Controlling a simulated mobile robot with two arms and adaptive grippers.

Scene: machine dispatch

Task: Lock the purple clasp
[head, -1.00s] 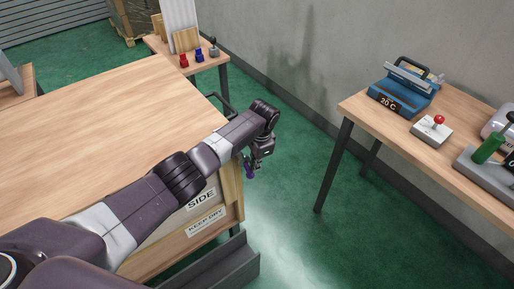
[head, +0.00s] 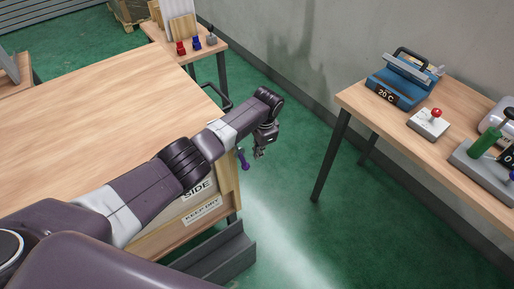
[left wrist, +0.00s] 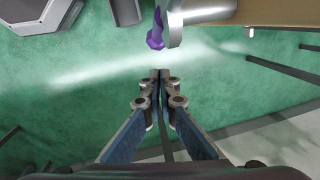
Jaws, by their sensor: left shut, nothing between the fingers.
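The purple clasp (head: 243,159) is a small lever on the right side of the large wooden crate (head: 90,110), near its front corner. In the left wrist view the clasp (left wrist: 156,30) shows at the top, beside a pale rounded metal part. My left gripper (head: 259,154) is shut and empty, just to the right of the clasp and apart from it. In the left wrist view its closed fingertips (left wrist: 160,74) sit below the clasp with a gap of green floor between. My right gripper is not in view.
A table (head: 450,150) at the right holds a blue device (head: 400,82), a red-knobbed box (head: 430,122) and a green-handled unit (head: 484,142). A small table at the back holds red and blue items. Green floor beside the crate is clear.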

